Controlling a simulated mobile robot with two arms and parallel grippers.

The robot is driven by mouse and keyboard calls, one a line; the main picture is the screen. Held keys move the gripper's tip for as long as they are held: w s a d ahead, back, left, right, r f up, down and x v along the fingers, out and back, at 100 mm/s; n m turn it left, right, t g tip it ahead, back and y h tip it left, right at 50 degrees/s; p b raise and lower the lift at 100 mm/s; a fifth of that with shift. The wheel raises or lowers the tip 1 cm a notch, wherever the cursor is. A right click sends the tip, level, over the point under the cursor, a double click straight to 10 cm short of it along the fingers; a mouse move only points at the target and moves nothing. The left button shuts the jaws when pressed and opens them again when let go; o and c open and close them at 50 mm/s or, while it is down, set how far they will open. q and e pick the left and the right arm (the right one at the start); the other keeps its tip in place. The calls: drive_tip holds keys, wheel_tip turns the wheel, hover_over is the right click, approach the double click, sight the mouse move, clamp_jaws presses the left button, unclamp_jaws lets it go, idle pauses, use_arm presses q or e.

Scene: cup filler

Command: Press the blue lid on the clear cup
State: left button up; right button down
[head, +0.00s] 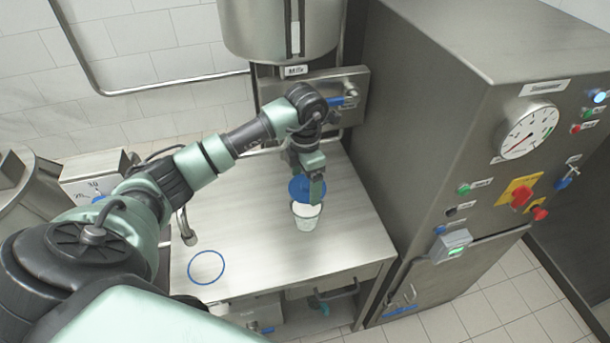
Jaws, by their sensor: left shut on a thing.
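My left gripper (308,180) reaches over the steel table and is shut on the blue lid (297,189). The lid shows as a blue disc, partly hidden behind the gripper's finger. The clear cup (306,219) stands upright on the table just below it, with white contents inside. The lid is above and at the far edge of the cup's mouth; I cannot tell whether it touches the rim. My right gripper is not in view.
The steel table (240,245) has a blue ring mark (206,267) at its front left. A steel tank (280,30) with a tap (345,100) hangs behind the cup. A tall cabinet (430,130) with a gauge (528,130) stands on the right.

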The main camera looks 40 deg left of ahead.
sight(305, 205)
use_arm(q)
drive_tip(key=shift+f+b, duration=0.45)
drive_tip(key=shift+f, duration=0.45)
wheel_tip(305, 205, down, 3)
drive_tip(key=shift+a+r+b, duration=0.1)
drive_tip(key=shift+r+b, duration=0.1)
drive_tip(key=shift+b, duration=0.65)
drive_tip(key=shift+f+b, duration=0.6)
drive_tip(key=shift+f, duration=0.15)
drive_tip(key=shift+f+b, duration=0.4)
drive_tip(key=shift+s, duration=0.1)
drive_tip(key=o, duration=1.1)
